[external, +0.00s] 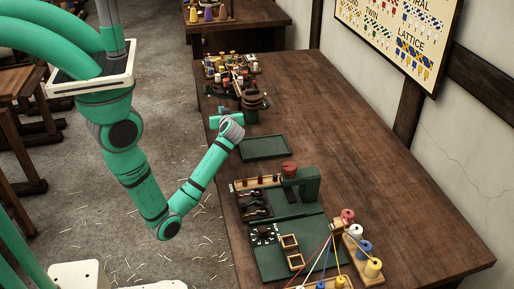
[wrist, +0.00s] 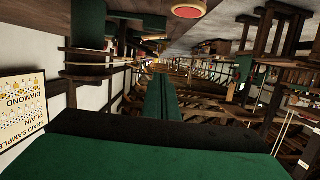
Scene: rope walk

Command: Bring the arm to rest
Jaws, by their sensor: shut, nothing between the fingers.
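My gripper (external: 222,118) is at the arm's upper end, near the table's left edge. It is small in the external view and partly hidden by the wrist. In the wrist view my gripper (wrist: 161,97) shows as two narrow green fingers lying together, with nothing seen between them.
A dark green tray (external: 265,147) lies right of my gripper. A dark pot (external: 250,107) and a cluster of spools (external: 230,68) stand behind it. A green press (external: 302,182) and coloured spools (external: 366,246) stand nearer. The table's right side is clear.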

